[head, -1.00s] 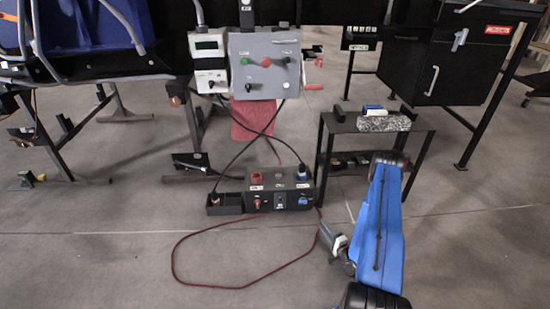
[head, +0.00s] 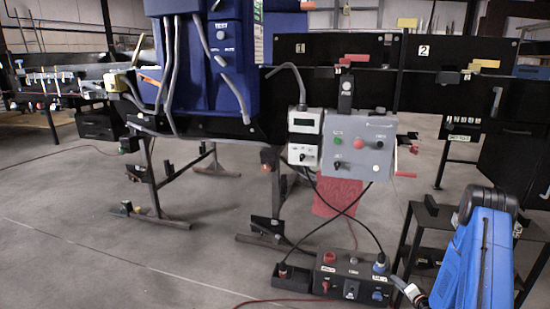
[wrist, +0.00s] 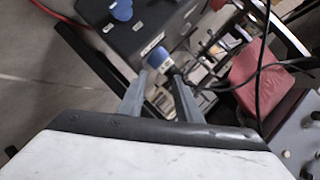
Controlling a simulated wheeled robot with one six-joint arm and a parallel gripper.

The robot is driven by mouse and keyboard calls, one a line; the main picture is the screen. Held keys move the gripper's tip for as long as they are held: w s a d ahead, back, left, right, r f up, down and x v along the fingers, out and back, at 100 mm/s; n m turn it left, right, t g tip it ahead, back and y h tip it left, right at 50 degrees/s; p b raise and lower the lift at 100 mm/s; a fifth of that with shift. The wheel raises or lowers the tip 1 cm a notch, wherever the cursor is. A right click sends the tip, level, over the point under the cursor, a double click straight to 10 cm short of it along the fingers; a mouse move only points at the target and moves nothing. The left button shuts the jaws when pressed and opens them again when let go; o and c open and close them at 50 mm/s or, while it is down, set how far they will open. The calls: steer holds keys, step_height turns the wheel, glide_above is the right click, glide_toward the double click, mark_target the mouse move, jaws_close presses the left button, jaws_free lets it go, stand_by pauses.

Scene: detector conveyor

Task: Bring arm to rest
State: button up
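My gripper (head: 406,290) is partly in view at the lower right of the head view, beside the blue plug (head: 380,264) on top of the black connector box (head: 335,283). My blue arm link (head: 478,262) stands at the right edge. In the wrist view, the two grey fingers of my gripper (wrist: 160,80) are apart. The blue plug (wrist: 158,58) shows just beyond and between the fingertips, and I see no firm contact with it. The box (wrist: 150,30) fills the area ahead, with a blue knob (wrist: 122,10) on its front.
A grey control panel (head: 360,145) and a white meter (head: 304,140) hang above the box. Black cables (head: 350,215) run down to it. A black side table (head: 430,225) stands close beside my arm. The floor at the left is open.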

steer(key=w+a+r+n+g+h, duration=0.1)
steer(key=a+r+n, duration=0.1)
steer(key=r, duration=0.9)
steer(key=a+r+n+g+h, duration=0.2)
steer(key=r, duration=0.8)
steer(key=s+a+r+g, duration=0.1)
steer(key=s+a+r, duration=0.15)
steer(key=r, duration=0.25)
steer(key=s+a+r+n, duration=0.1)
steer(key=s+a+r, duration=0.1)
steer(key=s+r, duration=0.3)
steer(key=s+a+r+g, duration=0.1)
steer(key=s+a+r, duration=0.1)
steer(key=r, duration=0.4)
steer(key=s+a+r+n+g, duration=0.1)
steer(key=s+a+r, duration=0.35)
steer(key=s, duration=0.45)
steer(key=s+a+r+n+g, duration=0.1)
steer(key=s+a+r, duration=0.35)
steer(key=s, duration=0.45)
steer(key=s+a+r+n+g, duration=0.1)
steer(key=s+a, duration=0.2)
steer(key=s, duration=0.7)
steer(key=s+a+r+n+g+y, duration=0.1)
steer(key=s+a, duration=0.3)
steer(key=s, duration=0.7)
steer(key=shift+s+a+n, duration=0.15)
steer(key=shift+a+n, duration=0.15)
steer(key=shift+n, duration=0.3)
